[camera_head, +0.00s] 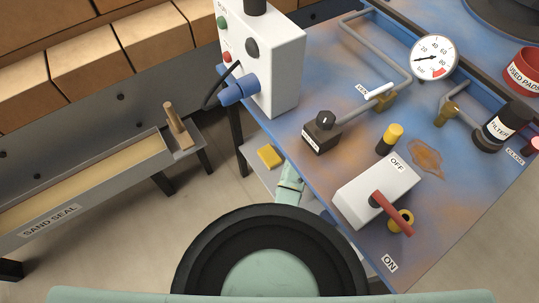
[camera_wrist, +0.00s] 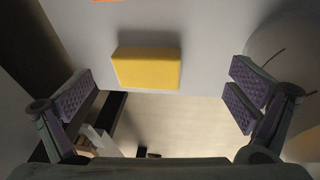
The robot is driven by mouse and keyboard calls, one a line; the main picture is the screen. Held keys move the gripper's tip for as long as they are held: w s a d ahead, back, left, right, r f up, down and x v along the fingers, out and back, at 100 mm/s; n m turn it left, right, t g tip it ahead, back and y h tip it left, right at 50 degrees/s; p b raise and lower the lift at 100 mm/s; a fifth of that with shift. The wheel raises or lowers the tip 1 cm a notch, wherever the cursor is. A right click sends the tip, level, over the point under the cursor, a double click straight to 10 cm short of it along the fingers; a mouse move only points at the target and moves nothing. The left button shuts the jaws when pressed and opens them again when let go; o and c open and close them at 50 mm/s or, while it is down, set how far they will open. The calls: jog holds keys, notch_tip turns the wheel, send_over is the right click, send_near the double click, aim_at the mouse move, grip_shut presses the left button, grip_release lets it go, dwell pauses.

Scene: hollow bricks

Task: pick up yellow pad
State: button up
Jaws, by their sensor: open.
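The yellow pad (camera_head: 270,157) is a small flat rectangular block. It lies on a grey lower shelf (camera_head: 256,162) beneath the blue worktable, near the shelf's left edge in the head view. In the wrist view the yellow pad (camera_wrist: 147,69) sits above the middle of the picture, between the lines of my two fingers and ahead of them. My gripper (camera_wrist: 168,98) is open and empty, its purple ridged finger pads spread wide. The pad is apart from both fingers. In the head view my arm hangs beside the table edge and the fingers are hidden.
The blue worktable (camera_head: 455,185) overhangs the shelf and carries a white switch box (camera_head: 360,192) with a red lever. A white control box (camera_head: 283,70) stands at its left corner. A sand seal trough (camera_head: 80,190) is to the left. Open floor lies between.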

aim_at(270, 155)
jog(key=a, duration=0.3)
jog(key=shift+a, duration=0.15)
jog(key=shift+a+f, duration=0.1)
jog(key=shift+f, duration=0.05)
jog(key=shift+x, duration=2.4)
jog(key=shift+c, duration=0.4)
jog(key=c, duration=1)
